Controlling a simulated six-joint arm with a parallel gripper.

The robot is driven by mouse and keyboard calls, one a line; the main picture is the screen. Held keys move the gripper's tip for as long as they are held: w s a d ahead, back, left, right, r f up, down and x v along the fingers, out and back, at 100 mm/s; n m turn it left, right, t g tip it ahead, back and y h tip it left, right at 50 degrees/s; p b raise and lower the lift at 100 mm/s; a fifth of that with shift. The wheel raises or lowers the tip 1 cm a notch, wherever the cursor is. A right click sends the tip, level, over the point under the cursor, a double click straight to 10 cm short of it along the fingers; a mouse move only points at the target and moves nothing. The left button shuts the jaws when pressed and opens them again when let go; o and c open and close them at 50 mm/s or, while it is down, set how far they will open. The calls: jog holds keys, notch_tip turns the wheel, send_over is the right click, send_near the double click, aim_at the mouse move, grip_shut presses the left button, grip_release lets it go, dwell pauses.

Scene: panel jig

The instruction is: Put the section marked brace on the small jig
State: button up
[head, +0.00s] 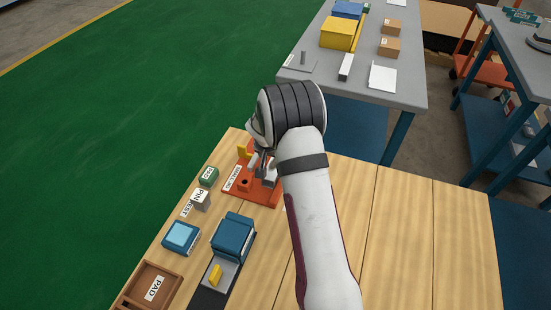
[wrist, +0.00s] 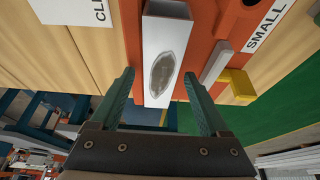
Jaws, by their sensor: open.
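The orange small jig (head: 266,193) lies on the wooden bench under my gripper (head: 262,163). In the wrist view its orange board (wrist: 200,45) carries a label beginning "SMALL". A pale grey, box-shaped section (wrist: 165,85) with a dark oval patch on its face lies over the board. No "brace" marking is readable on it. My gripper (wrist: 158,78) is open, with one green finger on each side of the section and gaps showing. In the head view my wrist and arm hide much of the jig and section.
On the jig are a grey block (wrist: 216,62) and a yellow block (wrist: 237,87) beside the section. A green box (head: 208,176), a blue device (head: 232,238) and a wooden tray (head: 150,287) stand nearby. The bench's right side (head: 410,235) is clear.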

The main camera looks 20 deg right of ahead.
jog(key=v, duration=1.2)
jog(key=s+a+r+n+g+y, duration=0.1)
jog(key=s+a+r, duration=0.3)
jog(key=s, duration=0.4)
jog(key=s+a+r+g+y, duration=0.1)
jog(key=s+a+r, duration=0.25)
jog(key=s, duration=0.45)
jog(key=s+a+y, duration=0.1)
jog(key=s+a, duration=0.1)
jog(key=s, duration=0.3)
jog(key=s+a+n+g+y, duration=0.1)
jog(key=s+a, duration=0.2)
jog(key=s, duration=0.3)
jog(key=s+a+n+y, duration=0.1)
jog(key=s+a, duration=0.2)
jog(key=s, duration=0.3)
jog(key=shift+s, duration=0.25)
